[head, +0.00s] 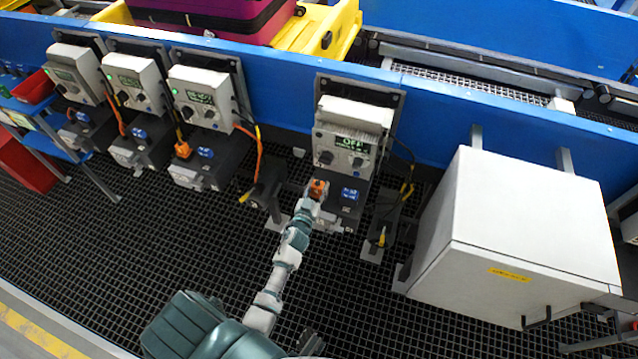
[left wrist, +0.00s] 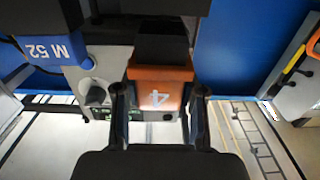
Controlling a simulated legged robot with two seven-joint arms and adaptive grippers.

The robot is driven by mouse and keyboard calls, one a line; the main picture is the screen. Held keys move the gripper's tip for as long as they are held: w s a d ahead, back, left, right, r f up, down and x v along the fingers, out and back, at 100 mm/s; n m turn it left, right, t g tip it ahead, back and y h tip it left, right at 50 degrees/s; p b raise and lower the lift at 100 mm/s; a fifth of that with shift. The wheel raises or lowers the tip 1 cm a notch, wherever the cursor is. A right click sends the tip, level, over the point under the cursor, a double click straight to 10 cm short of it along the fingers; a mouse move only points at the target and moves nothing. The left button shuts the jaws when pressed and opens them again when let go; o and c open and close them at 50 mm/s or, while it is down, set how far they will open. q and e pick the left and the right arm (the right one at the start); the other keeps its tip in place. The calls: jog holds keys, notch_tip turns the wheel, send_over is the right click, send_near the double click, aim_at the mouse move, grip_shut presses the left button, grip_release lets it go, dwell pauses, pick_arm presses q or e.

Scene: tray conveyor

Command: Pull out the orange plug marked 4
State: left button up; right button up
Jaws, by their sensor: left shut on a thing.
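The orange plug (head: 317,187) is at the dark unit below the rightmost control box, left of a blue connector (head: 349,194). In the left wrist view the orange plug (left wrist: 160,90) shows a white 4, upside down. My left gripper (head: 311,197) has come in from below and is shut on the plug. In the left wrist view the fingers of my left gripper (left wrist: 157,108) lie on both sides of it. How deep the plug sits in its socket is hidden.
The rightmost control box (head: 341,145) has a display reading OFF. Several similar boxes stand to the left, one with an orange plug (head: 183,150) below it. A large white cabinet (head: 515,235) stands to the right. A blue connector marked M 52 (left wrist: 52,48) is beside the held plug.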

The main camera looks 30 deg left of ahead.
pick_arm(q)
jog(key=p+v, duration=0.2)
jog(key=v, duration=0.6)
dwell(0.6)
